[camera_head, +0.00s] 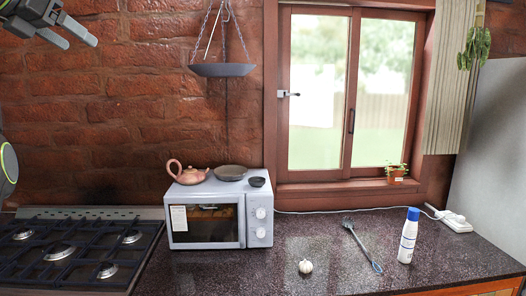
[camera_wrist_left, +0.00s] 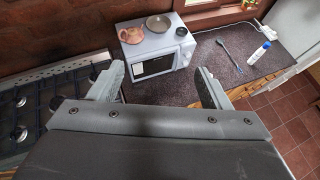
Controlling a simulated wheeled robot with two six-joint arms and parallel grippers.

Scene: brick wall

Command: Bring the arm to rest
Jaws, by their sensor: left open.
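My left gripper (camera_head: 78,32) is at the top left of the head view, raised in front of the brick wall and well above the stove. Its fingers are apart and nothing is between them. In the left wrist view the two fingers (camera_wrist_left: 162,88) stand wide apart, with the microwave and dark counter beyond them. A rounded part of my own arm shows at the left edge of the head view. My right gripper is in neither view.
A white microwave (camera_head: 258,215) with a teapot (camera_head: 188,175) and bowls on top stands on the dark counter (camera_head: 330,250). A stove (camera_head: 70,250) is at left. Garlic (camera_head: 305,266), a whisk-like utensil (camera_head: 360,243) and a white bottle (camera_head: 408,240) are at right. A hanging pan (camera_head: 222,70) is near the wall.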

